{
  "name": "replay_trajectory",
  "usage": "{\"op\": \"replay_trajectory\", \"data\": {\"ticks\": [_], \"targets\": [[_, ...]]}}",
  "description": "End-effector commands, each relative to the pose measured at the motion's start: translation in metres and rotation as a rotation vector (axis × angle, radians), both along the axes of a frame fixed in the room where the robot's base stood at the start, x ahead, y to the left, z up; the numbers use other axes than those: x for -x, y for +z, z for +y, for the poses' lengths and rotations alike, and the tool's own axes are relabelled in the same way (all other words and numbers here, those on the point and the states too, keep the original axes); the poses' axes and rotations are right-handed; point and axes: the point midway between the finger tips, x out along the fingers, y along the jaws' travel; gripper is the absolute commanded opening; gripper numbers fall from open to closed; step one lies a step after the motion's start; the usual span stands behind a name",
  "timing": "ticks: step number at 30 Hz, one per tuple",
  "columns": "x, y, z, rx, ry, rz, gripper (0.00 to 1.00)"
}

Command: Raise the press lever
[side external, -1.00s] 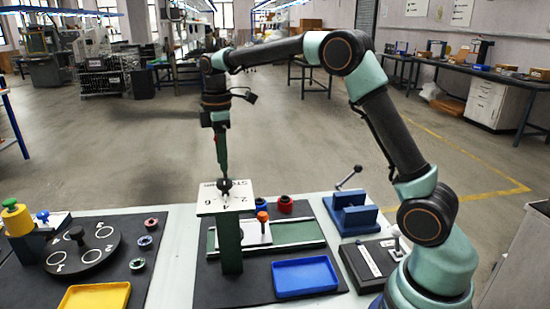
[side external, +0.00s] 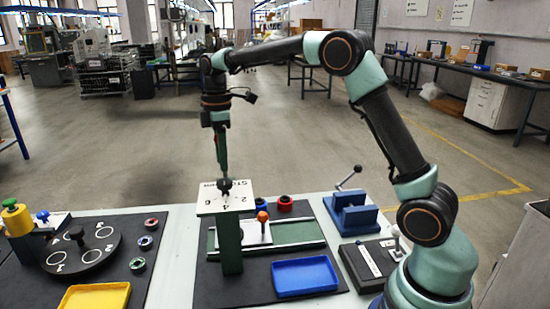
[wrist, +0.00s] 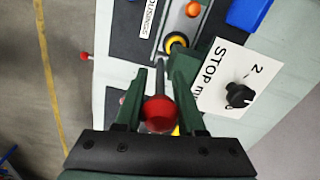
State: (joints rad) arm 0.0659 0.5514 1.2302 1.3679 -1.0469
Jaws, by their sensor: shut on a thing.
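A lever with a red ball end (wrist: 160,113) and a dark rod lies between the fingers of my gripper (wrist: 161,75) in the wrist view. My gripper is shut on it.
At the left are a dark round turntable (side external: 85,262), a yellow tray (side external: 95,297) and small rings.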

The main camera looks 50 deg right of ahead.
Motion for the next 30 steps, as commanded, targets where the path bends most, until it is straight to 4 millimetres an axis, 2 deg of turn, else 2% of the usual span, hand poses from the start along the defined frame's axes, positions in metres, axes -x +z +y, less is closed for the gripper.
{"op": "replay_trajectory", "data": {"ticks": [28, 29, 30], "targets": [[0.0055, 0.0016, -0.0018, 0.003, 0.004, -0.046, 0.0], [0.0055, 0.0016, -0.0017, 0.003, 0.004, -0.046, 0.42], [0.0056, 0.0016, -0.0018, 0.003, 0.004, -0.046, 0.58]]}}
